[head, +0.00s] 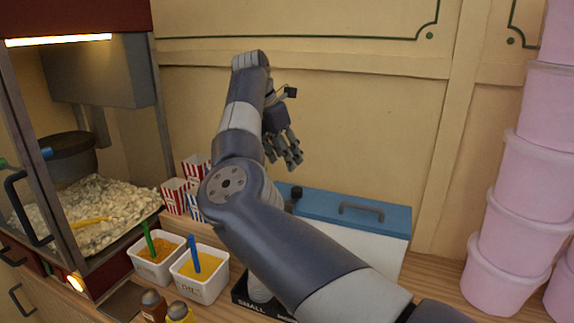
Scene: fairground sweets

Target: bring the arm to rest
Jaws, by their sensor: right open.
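My right arm comes in from the lower right and bends up over the counter. My right gripper (283,153) hangs from it, open and pointing down, with nothing seen between its fingers. It is in the air in front of the cream wall, above the blue-lidded white box (330,207) in the picture. It looks apart from everything around it. My left gripper is not in view. My arm hides part of the counter, part of the white box and part of a black holder marked SMALL (247,304).
A popcorn machine (156,95) stands at left. Red-striped boxes (174,197) and two white tubs, one with a green spoon (149,240), one with a blue spoon (194,253), stand beside it. Two bottles (153,305) are in front. Stacked pink tubs (515,235) stand at right.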

